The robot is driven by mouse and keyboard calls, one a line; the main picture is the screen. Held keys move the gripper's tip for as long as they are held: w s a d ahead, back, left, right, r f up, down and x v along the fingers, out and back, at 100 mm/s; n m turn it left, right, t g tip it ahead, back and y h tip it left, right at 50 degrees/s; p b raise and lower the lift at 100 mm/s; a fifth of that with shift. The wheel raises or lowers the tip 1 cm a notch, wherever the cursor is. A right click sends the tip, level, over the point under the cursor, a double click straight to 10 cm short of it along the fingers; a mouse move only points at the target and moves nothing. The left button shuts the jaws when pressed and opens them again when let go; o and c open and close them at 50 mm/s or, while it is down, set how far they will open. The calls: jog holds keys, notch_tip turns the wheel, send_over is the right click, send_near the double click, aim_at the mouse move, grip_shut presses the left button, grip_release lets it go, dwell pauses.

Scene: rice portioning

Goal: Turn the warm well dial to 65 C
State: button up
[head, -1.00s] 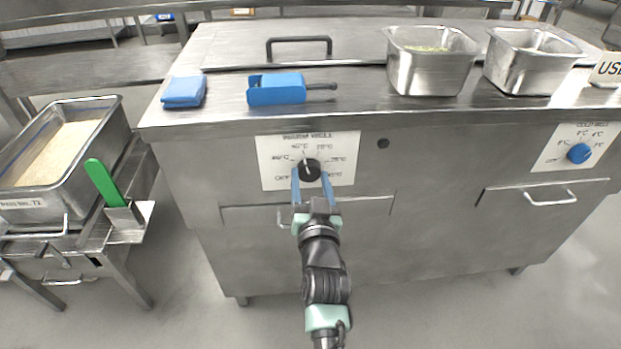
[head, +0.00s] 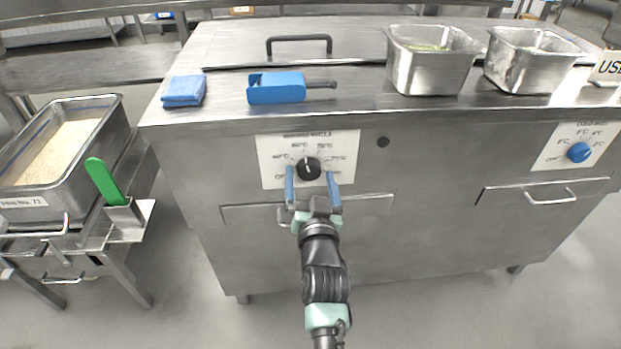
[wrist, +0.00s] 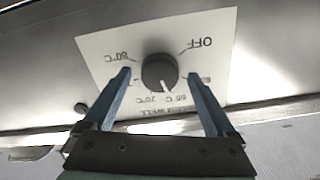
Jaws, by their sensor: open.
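The warm well dial (head: 308,168) is a round black knob with a white pointer line, on a white label plate (head: 345,146) on the cabinet front. My gripper (head: 311,176) is open, with one blue finger on each side of the dial and gaps between them and it. In the wrist view the plate is upside down. My gripper (wrist: 161,80) straddles the dial (wrist: 160,73) there too. The dial's pointer aims between the small 70°C mark and the one beside it, which looks like 60 or 65. That print is too small to be sure.
A second dial (head: 579,152), blue, is far right on the cabinet. Drawer handles (head: 550,197) stick out below. A rice pan (head: 112,130) stands left.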

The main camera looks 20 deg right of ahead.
jog(key=shift+s, duration=0.15)
jog(key=p+v, duration=0.2)
jog(key=v, duration=1)
jog(key=shift+s, duration=0.35)
jog(key=shift+a, duration=0.1)
jog(key=w+a+r+n+t+y, duration=0.1)
jog(key=a+r+t, duration=0.15)
jog(key=r, duration=0.65)
jog(key=w+a+r+n+t+y, duration=0.1)
jog(key=w+a+r+n, duration=0.15)
jog(key=r, duration=0.65)
jog(key=w+a+r+t+y, duration=0.1)
jog(key=a+r+t, duration=0.15)
jog(key=r, duration=0.65)
jog(key=s+a+r+n+t+y, duration=0.1)
jog(key=s+a+r, duration=0.25)
jog(key=r, duration=0.45)
jog(key=s+a+r+n+t, duration=0.1)
jog(key=s+a+r+t, duration=0.1)
jog(key=s+r, duration=0.45)
jog(key=s+a+r+n+t+y, duration=0.1)
jog(key=s+a+r, duration=0.15)
jog(key=r, duration=0.65)
notch_tip(320, 180, up, 28)
jog(key=p, duration=2.7)
jog(key=shift+d+p, duration=0.15)
jog(key=shift+p, duration=0.2)
jog(key=shift+s+f, duration=0.15)
jog(key=shift+f, duration=0.05)
